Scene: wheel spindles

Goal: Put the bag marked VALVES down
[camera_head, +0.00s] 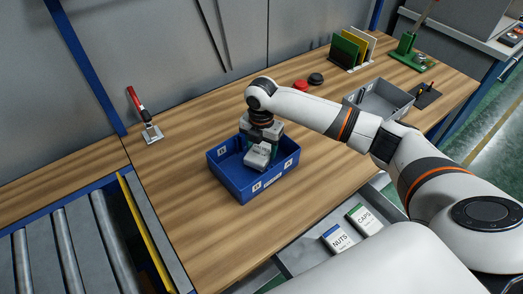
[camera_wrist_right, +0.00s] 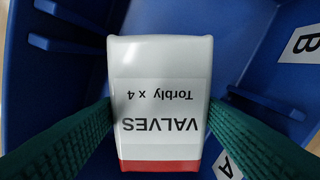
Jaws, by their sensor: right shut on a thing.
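The white bag marked VALVES (camera_wrist_right: 160,100) has a red band along one end. It sits between the green fingers of my right gripper (camera_wrist_right: 158,132), which is shut on it. In the head view the bag (camera_head: 257,156) is inside the outline of the blue bin (camera_head: 236,188), with my right gripper (camera_head: 262,144) above it. The bin's walls surround the bag in the wrist view. I cannot tell whether the bag touches the bin's floor. My left gripper is not in view.
A grey bin (camera_head: 379,103) stands to the right on the wooden bench (camera_head: 180,185). NUTS (camera_head: 338,238) and CAPS (camera_head: 364,219) packs lie in a grey drawer or tray at the front. A red-handled clamp (camera_head: 145,117) stands at left. The bench left of the blue bin is clear.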

